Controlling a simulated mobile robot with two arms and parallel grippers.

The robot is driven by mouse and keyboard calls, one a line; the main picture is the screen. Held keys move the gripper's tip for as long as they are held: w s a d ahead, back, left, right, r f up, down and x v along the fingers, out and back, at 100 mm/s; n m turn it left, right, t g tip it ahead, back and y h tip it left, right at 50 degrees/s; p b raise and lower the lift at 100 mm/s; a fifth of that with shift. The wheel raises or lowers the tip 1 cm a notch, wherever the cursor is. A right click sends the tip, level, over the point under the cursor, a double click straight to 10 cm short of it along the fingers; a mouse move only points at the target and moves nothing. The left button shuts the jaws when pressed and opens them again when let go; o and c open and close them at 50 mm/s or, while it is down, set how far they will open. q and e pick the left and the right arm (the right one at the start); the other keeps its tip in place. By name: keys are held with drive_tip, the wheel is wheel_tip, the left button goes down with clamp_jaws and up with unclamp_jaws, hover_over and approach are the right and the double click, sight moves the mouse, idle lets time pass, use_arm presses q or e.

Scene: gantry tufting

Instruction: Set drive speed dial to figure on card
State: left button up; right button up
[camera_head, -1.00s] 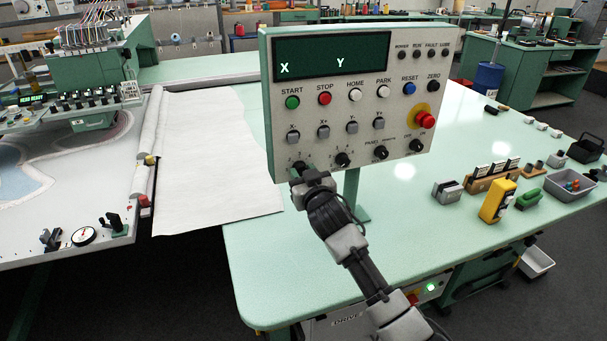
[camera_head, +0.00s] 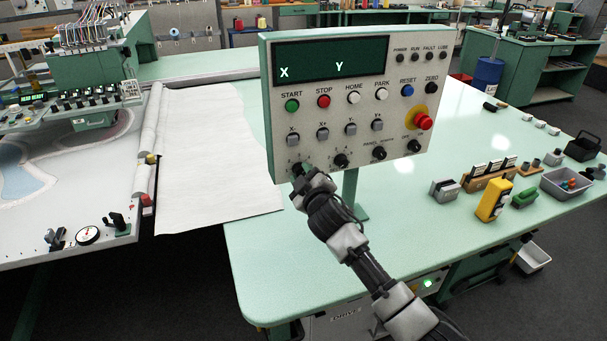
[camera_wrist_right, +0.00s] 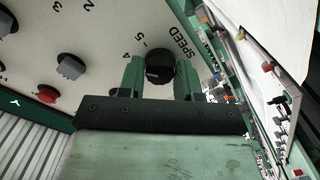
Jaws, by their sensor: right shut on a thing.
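The drive speed dial (camera_wrist_right: 160,66) is a black knob on the pale control panel (camera_head: 445,150), with SPEED and the figures 4 and 5 printed near it in the right wrist view. My right gripper (camera_wrist_right: 160,75) has one green finger on each side of the knob and is shut on it. In the head view the right gripper (camera_head: 302,172) is at the panel's lower left corner and covers most of the dial. The dial's exact setting cannot be read. I cannot make out a card with a figure. My left gripper is not in view.
Another black dial (camera_head: 340,160) is just right of the gripper, below a row of grey axis buttons. A red emergency button (camera_head: 424,121) is at the panel's right. The green table (camera_head: 420,240) has clear room in front; a yellow pendant (camera_head: 494,202) lies at right.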

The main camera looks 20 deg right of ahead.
drive_tip(key=shift+n, duration=0.4)
drive_tip(key=o, duration=0.9)
drive_tip(key=shift+s, duration=0.15)
drive_tip(key=s, duration=0.5)
drive_tip(key=s+b, duration=0.1)
drive_tip(key=s, duration=0.4)
drive_tip(key=shift+s+d, duration=0.2)
drive_tip(key=shift+s, duration=0.05)
